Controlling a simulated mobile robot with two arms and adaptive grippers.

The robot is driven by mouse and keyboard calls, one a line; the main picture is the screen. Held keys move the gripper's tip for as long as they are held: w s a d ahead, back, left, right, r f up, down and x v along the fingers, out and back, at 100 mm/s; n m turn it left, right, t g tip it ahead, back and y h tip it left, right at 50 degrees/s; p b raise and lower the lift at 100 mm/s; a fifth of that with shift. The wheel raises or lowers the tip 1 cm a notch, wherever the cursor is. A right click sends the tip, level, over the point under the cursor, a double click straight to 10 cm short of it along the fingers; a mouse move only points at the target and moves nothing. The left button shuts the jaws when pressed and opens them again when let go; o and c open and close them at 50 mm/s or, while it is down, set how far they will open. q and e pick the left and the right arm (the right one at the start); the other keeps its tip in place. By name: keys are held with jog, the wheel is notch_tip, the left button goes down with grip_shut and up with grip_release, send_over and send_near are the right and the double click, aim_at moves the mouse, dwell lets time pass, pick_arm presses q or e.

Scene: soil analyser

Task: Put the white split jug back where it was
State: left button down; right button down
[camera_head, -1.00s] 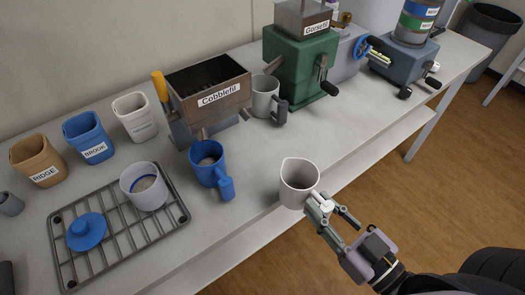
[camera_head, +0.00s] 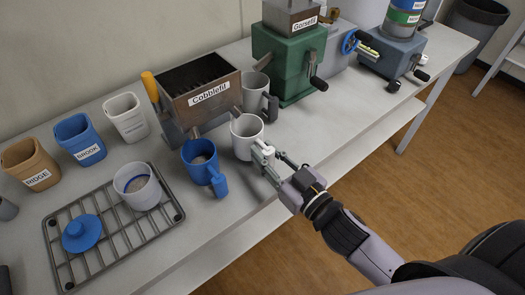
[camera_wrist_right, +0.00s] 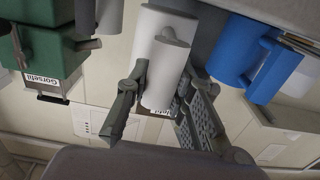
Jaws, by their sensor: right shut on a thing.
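The white split jug (camera_head: 244,137) is near the table's edge in the head view, between the blue jug (camera_head: 204,164) and the grey jug (camera_head: 257,96). My right gripper (camera_head: 271,163) is shut on its handle. The jug looks upright; I cannot tell whether its base touches the table. In the right wrist view the white jug (camera_wrist_right: 163,30) fills the upper middle, with its handle between the fingers of my right gripper (camera_wrist_right: 158,105). The blue jug (camera_wrist_right: 236,48) is to its right there. My left gripper is not in view.
The Cobblefil box (camera_head: 205,88) stands behind the jugs, and the green Gorsefil machine (camera_head: 285,62) is at the back right. A wire rack (camera_head: 113,249) with a white cup (camera_head: 137,187) and blue lid (camera_head: 82,233) is at left. Bare table (camera_head: 330,125) lies right of the jugs.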

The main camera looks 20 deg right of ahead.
jog(key=shift+w+a+f, duration=0.15)
jog(key=shift+w+f, duration=0.15)
jog(key=shift+w, duration=0.2)
jog(key=shift+w+a+f, duration=0.15)
jog(key=shift+w+f, duration=0.1)
jog(key=shift+w, duration=0.2)
jog(key=shift+s+f, duration=0.15)
jog(key=shift+f, duration=0.15)
jog(key=c, duration=1.4)
grip_release()
jog(key=b+v, duration=0.2)
jog(key=v, duration=1)
